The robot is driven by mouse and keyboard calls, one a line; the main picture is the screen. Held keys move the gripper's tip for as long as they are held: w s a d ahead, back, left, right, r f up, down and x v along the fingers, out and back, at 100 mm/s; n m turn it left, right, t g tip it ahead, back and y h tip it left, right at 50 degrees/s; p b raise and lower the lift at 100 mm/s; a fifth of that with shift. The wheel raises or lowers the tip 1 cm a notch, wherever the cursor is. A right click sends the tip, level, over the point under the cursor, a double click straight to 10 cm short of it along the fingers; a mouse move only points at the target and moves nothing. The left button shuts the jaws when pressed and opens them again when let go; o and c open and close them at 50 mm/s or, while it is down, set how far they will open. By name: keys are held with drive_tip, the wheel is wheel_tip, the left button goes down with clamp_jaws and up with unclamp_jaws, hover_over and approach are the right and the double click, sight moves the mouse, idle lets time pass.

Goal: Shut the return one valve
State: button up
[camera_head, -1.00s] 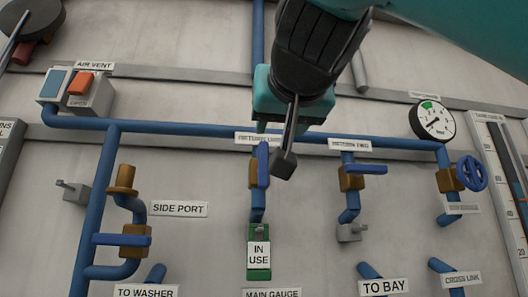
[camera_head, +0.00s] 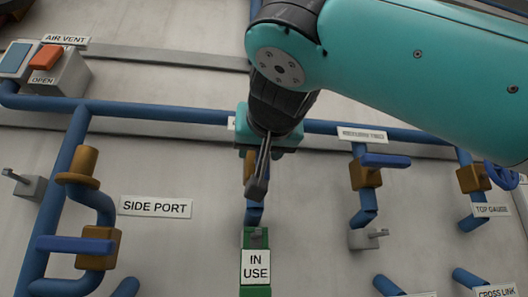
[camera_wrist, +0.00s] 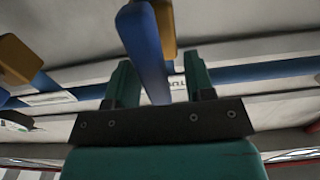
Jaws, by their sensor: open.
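The return one valve (camera_head: 249,166) sits on a short vertical pipe below the long blue pipe, mostly hidden behind my gripper (camera_head: 262,140) in the head view. Its label is almost wholly covered there. In the wrist view the valve's blue lever (camera_wrist: 146,50) stands out in front of its brown body (camera_wrist: 166,22). My gripper (camera_wrist: 160,82) is open, with one teal finger on each side of the lever's end. I cannot tell whether either finger touches it. One second ago the lever was upright, in line with its pipe; its angle is now hidden in the head view.
A green IN USE tag (camera_head: 256,265) hangs just below. The return two valve (camera_head: 366,173) with a sideways blue lever is to the right. The side port valve (camera_head: 98,247) is at left, the air vent switch box (camera_head: 60,70) at upper left.

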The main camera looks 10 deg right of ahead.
drive_tip(key=shift+w+d, duration=0.15)
drive_tip(key=shift+d, duration=0.05)
clamp_jaws()
drive_tip(key=shift+d+m, duration=0.1)
drive_tip(key=shift+m, duration=0.4)
drive_tip(key=m+b, duration=0.1)
drive_tip(key=m, duration=0.2)
drive_tip(key=shift+d+f+m, duration=0.1)
drive_tip(key=shift+d+m, duration=0.05)
drive_tip(key=shift+m, duration=0.25)
drive_tip(key=m, duration=0.2)
drive_tip(key=m+b, duration=0.1)
drive_tip(key=m, duration=0.1)
drive_tip(key=shift+d+f+m+b, duration=0.15)
drive_tip(key=shift+m+b, duration=0.15)
drive_tip(key=m+b, duration=0.1)
drive_tip(key=m, duration=0.3)
drive_tip(key=shift+d+f, duration=0.1)
drive_tip(key=shift+f, duration=0.05)
drive_tip(key=m+b, duration=0.1)
drive_tip(key=m, duration=0.3)
drive_tip(key=shift+f+m, duration=0.15)
drive_tip(key=shift+m, duration=0.15)
